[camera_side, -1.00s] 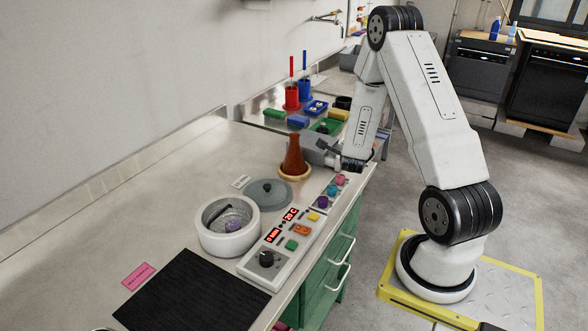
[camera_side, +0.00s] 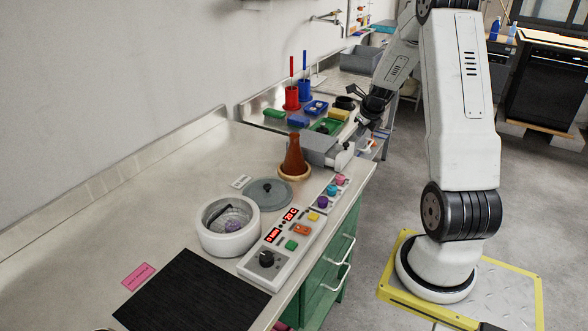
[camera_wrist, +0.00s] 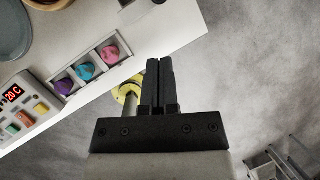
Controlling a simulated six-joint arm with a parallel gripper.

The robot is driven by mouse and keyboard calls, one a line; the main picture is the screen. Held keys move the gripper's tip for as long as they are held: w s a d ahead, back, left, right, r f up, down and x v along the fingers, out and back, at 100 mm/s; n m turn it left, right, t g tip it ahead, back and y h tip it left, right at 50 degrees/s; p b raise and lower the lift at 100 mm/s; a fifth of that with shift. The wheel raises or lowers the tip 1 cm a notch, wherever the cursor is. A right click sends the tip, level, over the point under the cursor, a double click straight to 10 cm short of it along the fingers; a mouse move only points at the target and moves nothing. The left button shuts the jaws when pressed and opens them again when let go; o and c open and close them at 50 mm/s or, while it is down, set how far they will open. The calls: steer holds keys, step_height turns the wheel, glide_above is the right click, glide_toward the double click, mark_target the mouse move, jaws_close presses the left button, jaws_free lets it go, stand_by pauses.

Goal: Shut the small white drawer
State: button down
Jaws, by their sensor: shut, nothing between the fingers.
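The small white drawer (camera_side: 343,158) sticks out to the right from a grey box (camera_side: 319,148) on the counter in the side view, so it stands at least partly open. My gripper (camera_side: 372,104) is above and behind the drawer, apart from it. In the wrist view the two dark fingers (camera_wrist: 159,70) are together with nothing between them. I cannot make out the drawer in the wrist view.
A brown cone-shaped vessel (camera_side: 294,156) stands on a ring left of the box. A control panel (camera_side: 282,245) and a strip of coloured knobs (camera_side: 330,193) lie nearer. Trays and red and blue holders (camera_side: 292,97) stand behind.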

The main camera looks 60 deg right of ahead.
steer(key=shift+m+g+y, duration=0.4)
steer(key=shift+m+y, duration=0.2)
steer(key=shift+y, duration=0.3)
steer(key=r, duration=0.1)
steer(key=s+r, duration=0.2)
steer(key=shift+s+r, duration=0.25)
steer(key=shift+r, duration=0.15)
glide_above(337, 157)
steer(key=s+d, duration=0.4)
steer(key=s, duration=0.1)
step_height(337, 157, down, 10)
steer(key=shift+w+d+f, duration=0.15)
steer(key=shift+w, duration=0.35)
steer(key=shift+w+d+f, duration=0.1)
steer(key=shift+w+d, duration=0.05)
steer(key=shift+w, duration=0.3)
